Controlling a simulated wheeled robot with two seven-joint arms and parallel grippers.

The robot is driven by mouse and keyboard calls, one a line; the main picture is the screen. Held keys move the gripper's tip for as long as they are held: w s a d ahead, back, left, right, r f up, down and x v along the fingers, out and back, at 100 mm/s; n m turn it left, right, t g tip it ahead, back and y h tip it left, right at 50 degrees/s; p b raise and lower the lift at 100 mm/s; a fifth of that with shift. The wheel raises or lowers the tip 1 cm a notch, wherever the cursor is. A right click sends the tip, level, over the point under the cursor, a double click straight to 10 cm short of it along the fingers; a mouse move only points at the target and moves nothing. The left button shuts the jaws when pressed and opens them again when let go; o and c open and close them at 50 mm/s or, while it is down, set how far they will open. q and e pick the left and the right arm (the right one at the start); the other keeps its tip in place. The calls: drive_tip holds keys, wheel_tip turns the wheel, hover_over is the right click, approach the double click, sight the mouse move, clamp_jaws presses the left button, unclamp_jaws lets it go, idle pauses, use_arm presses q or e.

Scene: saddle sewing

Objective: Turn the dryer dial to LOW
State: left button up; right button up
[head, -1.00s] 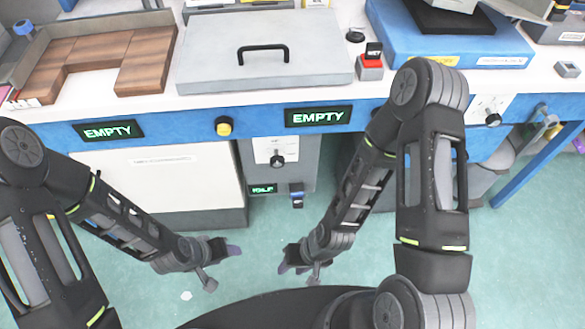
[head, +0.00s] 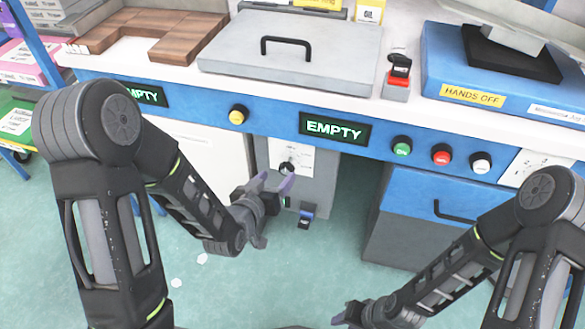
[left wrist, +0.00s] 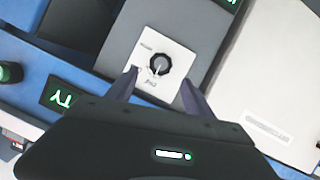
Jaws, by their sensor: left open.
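A black dial (head: 287,168) sits on a white plate (head: 305,158) on the front of a grey box below the counter. It also shows in the left wrist view (left wrist: 160,65), with small labels on the plate that I cannot read surely. My left gripper (head: 275,182) is in front of the dial, its fingers apart and empty. In the left wrist view its open fingertips (left wrist: 160,83) lie on either side below the dial, apparently not touching it. My right gripper (head: 348,317) is low at the bottom of the head view, away from the dial; its jaws are unclear.
Above the dial, the blue counter front carries an "EMPTY" display (head: 335,129) and a yellow button (head: 238,115). Green, red and white buttons (head: 441,154) lie to the right. A small blue-and-black part (head: 306,215) sticks out below the dial. Open floor lies in front.

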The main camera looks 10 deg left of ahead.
sight(285, 169)
use_arm(q)
drive_tip(key=shift+b+x, duration=0.35)
drive_tip(key=shift+x, duration=3.55)
clamp_jaws()
